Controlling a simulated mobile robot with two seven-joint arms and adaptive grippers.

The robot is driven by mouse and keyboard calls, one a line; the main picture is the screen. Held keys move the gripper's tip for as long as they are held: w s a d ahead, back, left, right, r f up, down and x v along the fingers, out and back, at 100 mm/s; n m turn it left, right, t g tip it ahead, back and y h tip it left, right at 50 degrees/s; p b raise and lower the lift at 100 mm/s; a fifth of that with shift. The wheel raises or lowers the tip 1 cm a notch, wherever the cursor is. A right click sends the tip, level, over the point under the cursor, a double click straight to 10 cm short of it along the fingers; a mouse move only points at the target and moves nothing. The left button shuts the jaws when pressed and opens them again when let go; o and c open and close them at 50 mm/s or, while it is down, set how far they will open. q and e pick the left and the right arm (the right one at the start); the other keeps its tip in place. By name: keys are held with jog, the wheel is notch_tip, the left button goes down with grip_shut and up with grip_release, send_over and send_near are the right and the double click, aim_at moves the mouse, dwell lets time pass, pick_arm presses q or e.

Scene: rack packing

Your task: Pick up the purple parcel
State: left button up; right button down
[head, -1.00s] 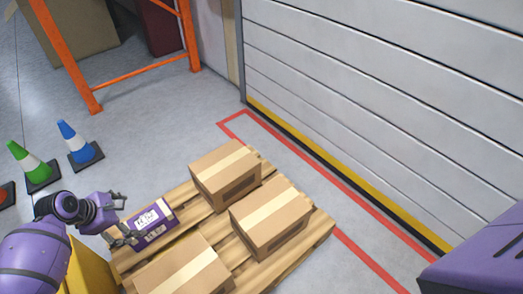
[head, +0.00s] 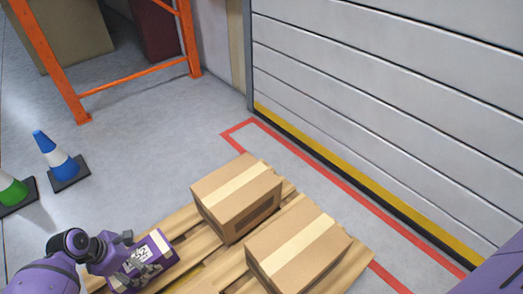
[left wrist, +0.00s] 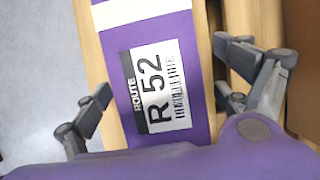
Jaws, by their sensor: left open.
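The purple parcel (head: 152,260) lies on the wooden pallet (head: 208,252) at the lower left in the head view. It has a white band and a white label. In the left wrist view the purple parcel (left wrist: 182,34) fills the middle, its label reading "ROUTE R 52". My left gripper (head: 128,266) is at the parcel in the head view. In the left wrist view my left gripper (left wrist: 165,105) is open, with one finger on each side of the parcel. I cannot tell whether the fingers touch it. My right gripper is not in view.
Brown cartons (head: 237,195) and (head: 297,250) stand on the pallet right of the parcel. A blue-and-white cone (head: 58,160) and a green-and-white cone (head: 12,190) stand at left. An orange rack frame (head: 130,78) and a shutter door (head: 400,110) stand behind. Floor between is clear.

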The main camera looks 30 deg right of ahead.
pick_arm(q)
jog(key=b+x, duration=0.2)
jog(key=x, duration=0.1)
jog(key=shift+w+d+f, duration=0.15)
jog(key=shift+w+f, duration=0.05)
jog(key=shift+f, duration=0.1)
jog(key=shift+r, duration=0.1)
jog(key=c, duration=1.7)
